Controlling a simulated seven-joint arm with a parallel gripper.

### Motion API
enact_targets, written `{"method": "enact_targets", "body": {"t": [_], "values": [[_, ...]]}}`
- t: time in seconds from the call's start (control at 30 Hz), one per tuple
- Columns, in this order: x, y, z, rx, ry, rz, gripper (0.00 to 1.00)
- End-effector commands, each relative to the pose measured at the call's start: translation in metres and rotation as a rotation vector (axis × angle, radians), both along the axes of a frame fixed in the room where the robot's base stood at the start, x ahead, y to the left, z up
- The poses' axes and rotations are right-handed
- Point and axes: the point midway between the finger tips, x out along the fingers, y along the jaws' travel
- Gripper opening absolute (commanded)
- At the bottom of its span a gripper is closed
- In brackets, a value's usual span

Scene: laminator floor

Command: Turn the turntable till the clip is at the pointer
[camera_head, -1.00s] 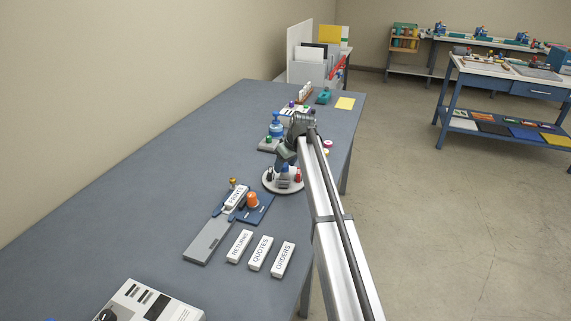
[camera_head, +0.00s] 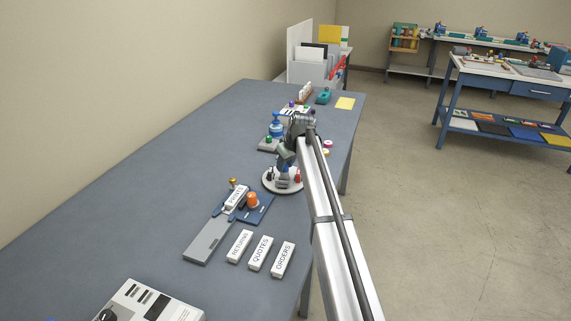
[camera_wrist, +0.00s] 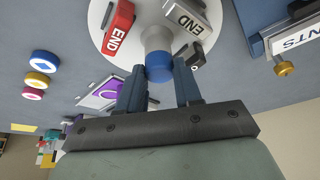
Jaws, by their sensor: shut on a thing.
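The turntable (camera_wrist: 110,52) is a round white disc with a grey post at its middle, topped by a blue knob (camera_wrist: 159,74). In the head view the turntable (camera_head: 272,187) sits on the bench below my gripper (camera_head: 286,158). In the wrist view my gripper (camera_wrist: 160,80) is shut on the blue knob, one dark blue finger on each side. I cannot tell for sure which piece is the clip. I cannot make out the pointer.
A blue fixture with an orange knob (camera_head: 253,199) stands front left of the turntable. White labelled blocks (camera_head: 260,253) lie nearer. Coloured discs (camera_wrist: 39,79) and a purple-marked card (camera_wrist: 104,91) lie near the disc.

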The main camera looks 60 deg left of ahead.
Motion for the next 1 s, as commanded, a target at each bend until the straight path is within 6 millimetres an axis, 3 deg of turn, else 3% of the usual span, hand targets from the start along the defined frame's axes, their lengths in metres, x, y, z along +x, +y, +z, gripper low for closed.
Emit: {"method": "enact_targets", "body": {"t": [0.33,0.7,0.73,1.0], "values": [[-0.002,-0.0003,0.0003,0.0,-0.001,-0.207,0.0],[-0.0016,0.0,0.0004,0.001,-0.001,-0.23,0.0],[-0.0017,0.0001,0.0004,0.001,-0.001,-0.23,0.35],[-0.0015,-0.0001,0.0002,0.001,0.0,-0.23,0.59]]}}
